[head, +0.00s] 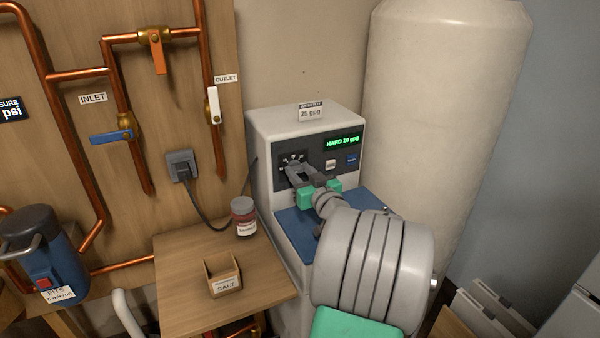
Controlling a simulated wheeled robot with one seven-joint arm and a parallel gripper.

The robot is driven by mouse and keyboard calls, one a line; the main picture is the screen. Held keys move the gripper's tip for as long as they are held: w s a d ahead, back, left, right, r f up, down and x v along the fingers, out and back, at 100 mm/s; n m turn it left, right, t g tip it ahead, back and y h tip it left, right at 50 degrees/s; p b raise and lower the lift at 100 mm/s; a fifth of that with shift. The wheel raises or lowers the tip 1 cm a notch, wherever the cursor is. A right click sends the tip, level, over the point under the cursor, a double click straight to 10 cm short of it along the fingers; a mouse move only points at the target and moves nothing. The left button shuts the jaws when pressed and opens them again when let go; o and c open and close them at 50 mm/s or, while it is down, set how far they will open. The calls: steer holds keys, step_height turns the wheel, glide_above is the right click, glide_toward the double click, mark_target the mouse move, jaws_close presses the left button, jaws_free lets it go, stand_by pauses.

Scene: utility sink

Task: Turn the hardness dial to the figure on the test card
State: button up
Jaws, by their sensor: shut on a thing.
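The softener unit (262,128) is a pale cabinet with a dark control panel and a blue lid. The test card (312,113) stands on its top and reads 25 gpg. The green display (342,141) reads HARD 10 gpg, though the digits are small. My gripper (294,174) reaches the left part of the panel from the front right. It is shut on the hardness dial, which its fingers mostly hide. Some white scale marks (293,158) show just above the fingers. The dial's pointer is hidden.
A white button (330,164) and a blue button (352,160) lie right of my gripper. A wooden table (180,280) at left holds a jar (243,217) and a salt box (224,276). A large tank (430,110) stands behind at right.

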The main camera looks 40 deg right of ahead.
jaws_close()
